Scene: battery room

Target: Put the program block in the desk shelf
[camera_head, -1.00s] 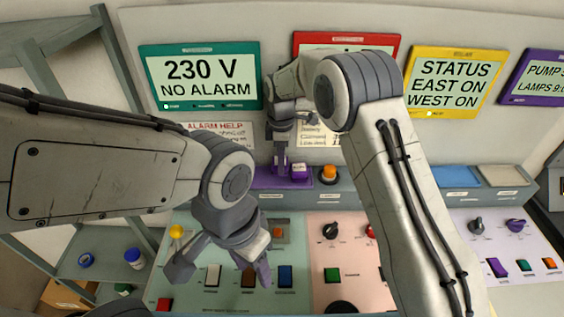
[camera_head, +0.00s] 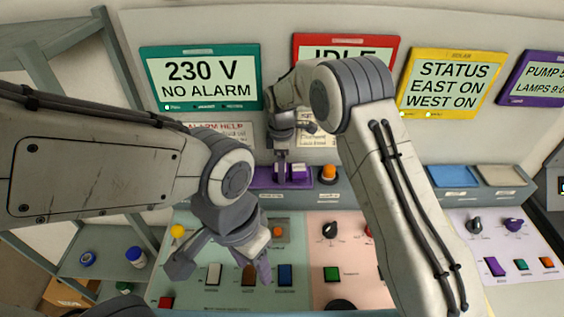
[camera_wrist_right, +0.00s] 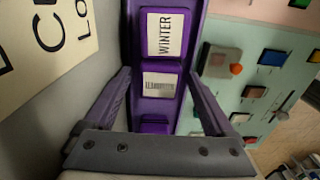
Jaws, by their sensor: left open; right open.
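A purple tray (camera_head: 264,178) is set in the grey ledge (camera_head: 350,187) at the back of the desk. In the right wrist view the tray (camera_wrist_right: 157,121) holds a block labelled WINTER (camera_wrist_right: 164,36) and a second labelled block (camera_wrist_right: 160,84), its label hard to read. I cannot tell which one is the program block. My right gripper (camera_head: 282,172) is over the tray; in the right wrist view its fingers (camera_wrist_right: 160,73) are apart, on either side of the tray, near the second block. My left gripper (camera_head: 222,272) is open and empty above the green panel.
An orange button (camera_head: 329,173) stands on the ledge right of the tray. Blue (camera_head: 455,176) and beige (camera_head: 499,175) trays are further right. Panels with switches and knobs fill the desk. A grey rack (camera_head: 110,245) with small containers is at the left.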

